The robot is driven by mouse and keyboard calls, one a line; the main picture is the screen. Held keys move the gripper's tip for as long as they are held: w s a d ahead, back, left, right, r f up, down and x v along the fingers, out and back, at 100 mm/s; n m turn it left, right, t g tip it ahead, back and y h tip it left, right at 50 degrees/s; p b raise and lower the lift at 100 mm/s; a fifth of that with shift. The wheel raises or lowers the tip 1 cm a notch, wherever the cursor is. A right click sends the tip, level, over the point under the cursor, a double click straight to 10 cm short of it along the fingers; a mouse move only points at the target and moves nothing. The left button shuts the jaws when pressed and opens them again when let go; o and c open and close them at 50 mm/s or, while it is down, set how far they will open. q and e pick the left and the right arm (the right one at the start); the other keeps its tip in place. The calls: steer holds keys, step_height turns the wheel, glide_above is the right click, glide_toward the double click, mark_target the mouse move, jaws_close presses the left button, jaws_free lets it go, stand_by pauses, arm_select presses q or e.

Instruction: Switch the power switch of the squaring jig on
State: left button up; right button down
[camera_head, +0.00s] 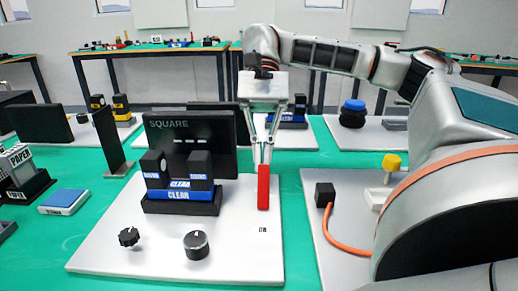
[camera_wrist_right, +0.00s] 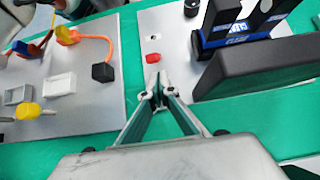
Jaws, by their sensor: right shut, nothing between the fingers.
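The squaring jig is a pale base plate (camera_head: 130,220) with a dark display (camera_head: 218,130) reading SQUARE and a blue CLEAR block (camera_head: 178,194). A red upright piece (camera_head: 263,188), which looks like the power switch, stands at the plate's right side; its small label lies in front. It shows from above in the right wrist view (camera_wrist_right: 152,58). My right gripper (camera_head: 264,150) points down with its fingertips together at the top of the red piece, empty. In the wrist view its tips (camera_wrist_right: 160,92) appear close beside it; contact cannot be told. My left gripper is not visible.
Two black knobs (camera_head: 196,244) (camera_head: 129,237) sit on the plate's front. To the right, another plate carries a black box (camera_head: 325,194), an orange cable (camera_head: 345,240) and a yellow knob (camera_head: 391,162). A dark upright post (camera_head: 108,140) stands left. The display rises close beside my gripper.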

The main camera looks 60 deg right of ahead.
steer(key=shift+s+a+r, duration=0.25)
steer(key=shift+a, duration=0.2)
steer(key=shift+r, duration=0.15)
